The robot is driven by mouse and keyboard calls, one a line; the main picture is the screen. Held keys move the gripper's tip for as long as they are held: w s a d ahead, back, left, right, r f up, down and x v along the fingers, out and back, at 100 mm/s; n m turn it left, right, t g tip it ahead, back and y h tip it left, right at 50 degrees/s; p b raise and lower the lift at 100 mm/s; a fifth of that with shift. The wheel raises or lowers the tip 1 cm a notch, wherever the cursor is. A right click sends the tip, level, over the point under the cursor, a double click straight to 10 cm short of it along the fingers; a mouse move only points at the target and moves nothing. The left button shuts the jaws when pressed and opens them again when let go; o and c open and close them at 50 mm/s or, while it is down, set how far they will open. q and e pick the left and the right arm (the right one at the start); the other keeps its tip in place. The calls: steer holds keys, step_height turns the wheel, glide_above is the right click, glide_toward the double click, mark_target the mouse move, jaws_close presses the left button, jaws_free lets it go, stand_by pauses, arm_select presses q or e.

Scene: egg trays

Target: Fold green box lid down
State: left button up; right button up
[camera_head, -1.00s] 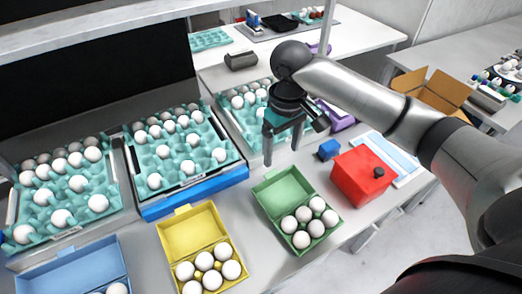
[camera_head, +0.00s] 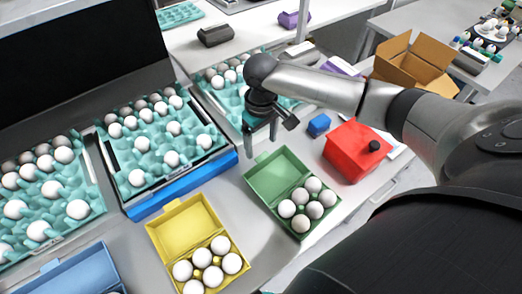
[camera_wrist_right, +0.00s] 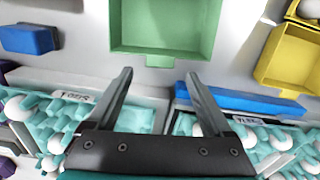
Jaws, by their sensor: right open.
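The green box stands on the table with its lid (camera_head: 272,170) tipped open away from me, towards the back left. Its base (camera_head: 299,235) holds several white eggs (camera_head: 306,204). My right gripper (camera_head: 260,137) is open and empty, fingers pointing down, just behind the open lid and apart from it. In the right wrist view, the green lid (camera_wrist_right: 160,25) shows at the top with its tab below it, beyond the two spread fingers (camera_wrist_right: 158,76). The eggs in the box are not visible there. My left gripper is not in view.
A yellow open box (camera_head: 187,229) with eggs stands left of the green one. A red box (camera_head: 350,150) and a small blue block (camera_head: 319,125) are to the right. Teal egg trays (camera_head: 137,180) line the back left. Table between yellow and green boxes is clear.

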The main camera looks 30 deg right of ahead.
mark_target(261, 155)
steer(key=shift+f, duration=1.9)
jaws_close()
